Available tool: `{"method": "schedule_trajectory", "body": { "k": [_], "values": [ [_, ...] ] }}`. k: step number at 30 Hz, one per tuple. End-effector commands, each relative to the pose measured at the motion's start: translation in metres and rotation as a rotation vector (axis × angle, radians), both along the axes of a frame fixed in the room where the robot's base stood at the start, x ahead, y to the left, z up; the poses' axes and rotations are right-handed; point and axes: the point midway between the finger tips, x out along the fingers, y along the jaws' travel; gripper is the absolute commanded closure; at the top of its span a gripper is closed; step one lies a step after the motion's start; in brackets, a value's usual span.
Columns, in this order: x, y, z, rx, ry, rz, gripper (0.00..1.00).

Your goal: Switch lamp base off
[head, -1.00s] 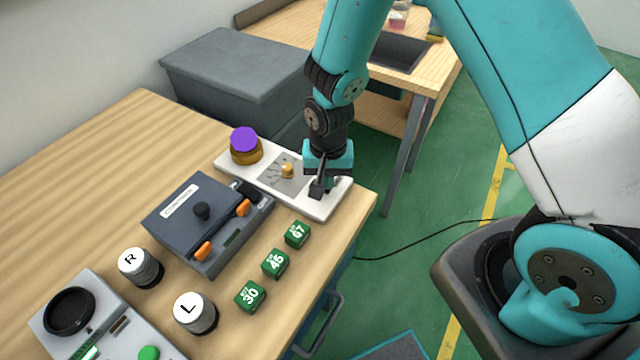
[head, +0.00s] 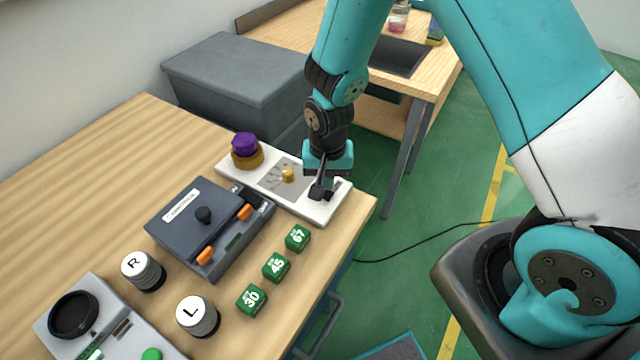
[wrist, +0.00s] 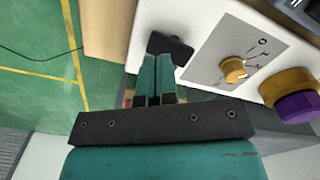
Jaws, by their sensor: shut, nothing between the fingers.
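The lamp base (head: 332,208) is a long white panel at the far right corner of the wooden table. A dark purple lamp cap (head: 245,143) sits on a brass ring at its left end and looks unlit. A yellow knob (head: 288,174) stands on a grey dial plate in its middle. A black switch (wrist: 172,45) is at its right end. My gripper (wrist: 157,60) is shut and empty, pointing down with its fingertips right at the switch. It is close enough that I cannot tell whether they touch. In the head view my gripper (head: 321,186) partly hides the switch.
A dark grey device (head: 200,225) with orange handles stands left of the lamp base. Several green number cubes (head: 277,267) line the table's front edge. Two cylinders marked R (head: 142,270) and L (head: 197,315) stand nearby. A grey box (head: 235,75) is behind the table.

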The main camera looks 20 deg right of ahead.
Motion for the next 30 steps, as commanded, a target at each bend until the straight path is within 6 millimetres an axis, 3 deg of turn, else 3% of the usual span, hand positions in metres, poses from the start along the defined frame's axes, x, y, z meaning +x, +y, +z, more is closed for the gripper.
{"method": "schedule_trajectory", "body": {
  "k": [15,30],
  "values": [
    [0.000,0.000,0.047,-0.001,0.001,0.000,1.00],
    [0.000,0.000,0.048,-0.001,0.001,0.000,1.00]
  ]
}}
